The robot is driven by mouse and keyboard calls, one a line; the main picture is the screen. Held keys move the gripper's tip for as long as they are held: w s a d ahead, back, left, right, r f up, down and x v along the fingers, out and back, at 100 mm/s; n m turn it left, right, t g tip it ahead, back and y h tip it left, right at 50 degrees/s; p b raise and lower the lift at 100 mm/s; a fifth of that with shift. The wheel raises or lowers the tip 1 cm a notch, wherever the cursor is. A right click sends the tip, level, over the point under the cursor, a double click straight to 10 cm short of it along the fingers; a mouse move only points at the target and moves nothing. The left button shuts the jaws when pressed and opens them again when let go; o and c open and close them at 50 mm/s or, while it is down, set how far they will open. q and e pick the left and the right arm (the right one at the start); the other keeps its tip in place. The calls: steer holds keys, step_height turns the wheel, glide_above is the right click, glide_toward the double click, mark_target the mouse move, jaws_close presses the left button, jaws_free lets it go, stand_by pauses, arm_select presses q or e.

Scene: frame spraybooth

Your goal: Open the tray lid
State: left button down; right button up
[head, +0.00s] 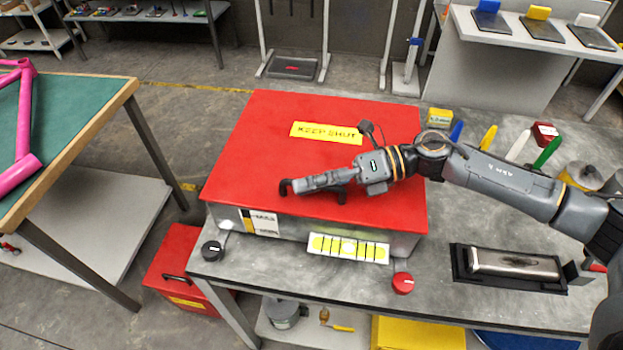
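A wide red lid (255,150) with a yellow "KEEP SHUT" label (326,132) lies flat on a grey metal tray (290,228) on the workbench. The lid looks closed. My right gripper (290,188) reaches in from the right and is over the front middle of the lid, pointing left. Its fingers overlap in this view, so I cannot tell their opening or whether they touch the lid. Nothing shows held in it. No handle on the lid is visible; part of its surface is hidden by my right arm. My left gripper is not in view.
A black knob (212,250) and a red knob (403,283) sit near the bench's front edge. A black holder with a metal block (515,264) lies at right. Coloured markers and tins stand behind my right arm. A green-topped table (75,105) is at left.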

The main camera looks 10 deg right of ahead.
jaws_close()
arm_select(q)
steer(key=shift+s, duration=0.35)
